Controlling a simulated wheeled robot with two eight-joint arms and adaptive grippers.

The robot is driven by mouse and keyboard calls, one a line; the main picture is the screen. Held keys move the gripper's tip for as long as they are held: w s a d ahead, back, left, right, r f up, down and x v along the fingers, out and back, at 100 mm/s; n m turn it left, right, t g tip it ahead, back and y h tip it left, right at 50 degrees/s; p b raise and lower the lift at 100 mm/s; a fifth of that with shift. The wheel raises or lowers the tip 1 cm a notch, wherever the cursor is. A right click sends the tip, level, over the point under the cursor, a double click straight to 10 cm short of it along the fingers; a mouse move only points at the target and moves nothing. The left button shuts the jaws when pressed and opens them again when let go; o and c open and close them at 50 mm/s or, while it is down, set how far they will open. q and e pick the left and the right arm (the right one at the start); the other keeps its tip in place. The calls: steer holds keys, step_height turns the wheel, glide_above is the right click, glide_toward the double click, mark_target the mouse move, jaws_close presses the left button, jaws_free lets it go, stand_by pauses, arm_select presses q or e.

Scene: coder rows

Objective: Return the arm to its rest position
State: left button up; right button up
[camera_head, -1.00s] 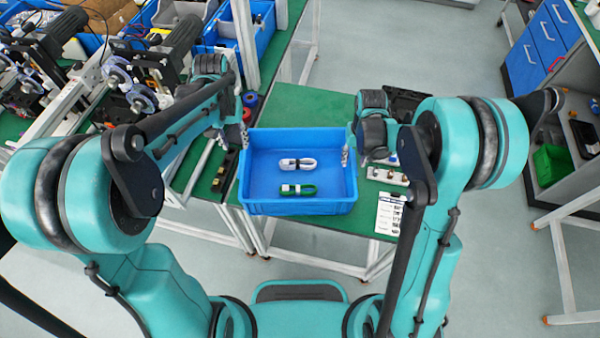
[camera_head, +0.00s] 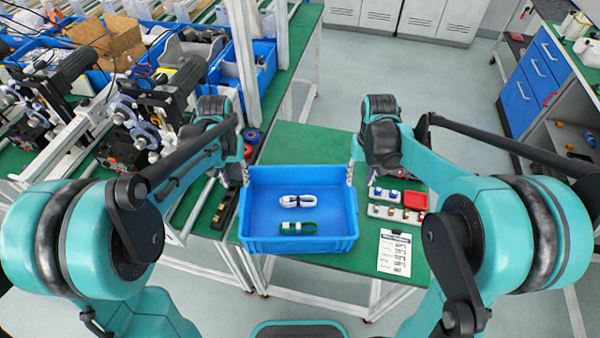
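My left gripper (camera_head: 245,174) is at the left rim of the blue tray, seen small and from above. My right gripper (camera_head: 350,174) is at the tray's right rim, level with the left one. Whether either gripper touches or grips the rim is too small to tell. Both teal arms reach forward and bend in toward the tray. The blue tray (camera_head: 300,245) sits on the green table.
A printed sheet (camera_head: 394,252) lies right of the tray. Beside it are a small red tray (camera_head: 415,201) and racks of small parts (camera_head: 396,213). A black strip with parts (camera_head: 222,208) lies left. Machinery (camera_head: 125,145) and blue bins stand at the left. Green table behind the tray is clear.

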arm_select(q)
steer(key=shift+s, duration=0.15)
arm_select(e)
steer(key=shift+s, duration=0.1)
